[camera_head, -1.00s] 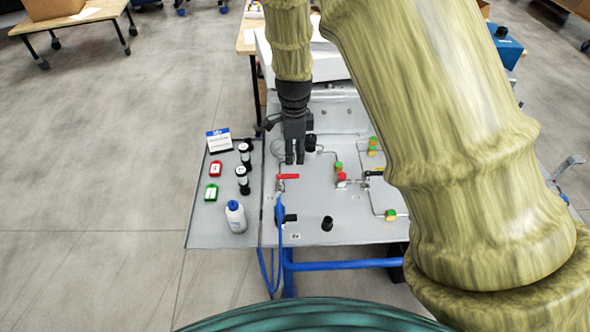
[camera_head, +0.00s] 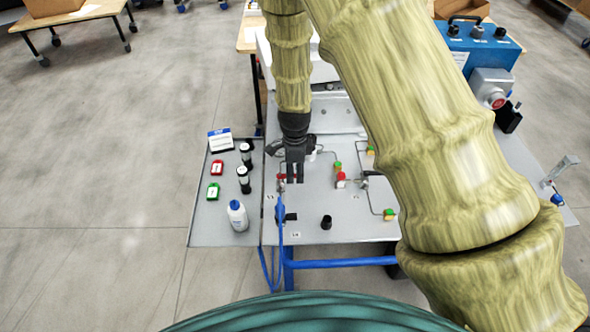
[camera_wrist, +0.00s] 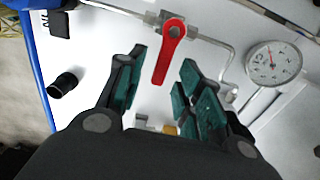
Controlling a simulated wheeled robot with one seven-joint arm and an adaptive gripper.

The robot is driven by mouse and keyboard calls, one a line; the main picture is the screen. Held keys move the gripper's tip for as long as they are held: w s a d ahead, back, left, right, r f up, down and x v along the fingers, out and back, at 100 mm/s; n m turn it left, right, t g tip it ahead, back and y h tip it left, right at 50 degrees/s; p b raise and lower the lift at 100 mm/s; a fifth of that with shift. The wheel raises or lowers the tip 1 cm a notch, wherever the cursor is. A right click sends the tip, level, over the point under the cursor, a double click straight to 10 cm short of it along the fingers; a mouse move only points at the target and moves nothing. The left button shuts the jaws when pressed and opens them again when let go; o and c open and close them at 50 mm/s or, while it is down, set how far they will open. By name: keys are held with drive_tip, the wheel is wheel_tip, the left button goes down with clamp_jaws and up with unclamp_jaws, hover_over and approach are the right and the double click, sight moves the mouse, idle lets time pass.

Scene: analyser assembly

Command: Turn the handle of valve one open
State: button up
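A valve with a red lever handle (camera_wrist: 168,52) is on the grey panel (camera_head: 306,222). In the wrist view the handle lies ahead of and between my fingers, and no contact is evident. In the head view only a bit of red handle (camera_head: 281,178) shows at the left of my gripper (camera_head: 294,178); the gripper hides the rest. My gripper is open and empty in the wrist view (camera_wrist: 160,75), with green pads on both fingers. I cannot read a label naming the valve.
A pressure gauge (camera_wrist: 273,63) and metal tubing are right of the handle in the wrist view. A blue hose (camera_head: 280,212) runs below the valve. A side tray (camera_head: 207,231) at left holds a white bottle (camera_head: 237,216). A black knob (camera_head: 326,222) stands on the panel.

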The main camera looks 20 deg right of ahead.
clamp_jaws()
drive_tip(key=shift+w, duration=0.1)
drive_tip(key=n, duration=0.1)
drive_tip(key=w+n, duration=0.1)
drive_tip(key=n, duration=0.1)
drive_tip(key=shift+w+d+n, duration=0.1)
drive_tip(key=shift+w+n, duration=0.1)
drive_tip(key=shift+n, duration=0.1)
drive_tip(key=n, duration=0.2)
drive_tip(key=w+n, duration=0.1)
drive_tip(key=shift+w+n+b, duration=0.25)
drive_tip(key=shift+n+b, duration=0.1)
drive_tip(key=shift+n, duration=0.05)
drive_tip(key=n, duration=0.1)
drive_tip(key=w+a+n, duration=0.1)
drive_tip(key=n, duration=0.3)
drive_tip(key=shift+w+a+b, duration=0.25)
drive_tip(key=shift+w+b, duration=0.1)
drive_tip(key=shift+b, duration=0.05)
drive_tip(key=shift+w+a+n+b, duration=0.15)
drive_tip(key=shift+a+n, duration=0.15)
drive_tip(key=shift+n, duration=0.65)
drive_tip(key=shift+w+a+n+b, duration=0.1)
drive_tip(key=shift+w+a+n, duration=0.15)
drive_tip(key=shift+n, duration=0.65)
drive_tip(key=shift+w+a+n+b, duration=0.1)
drive_tip(key=shift+a+n, duration=0.25)
drive_tip(key=shift+n, duration=0.6)
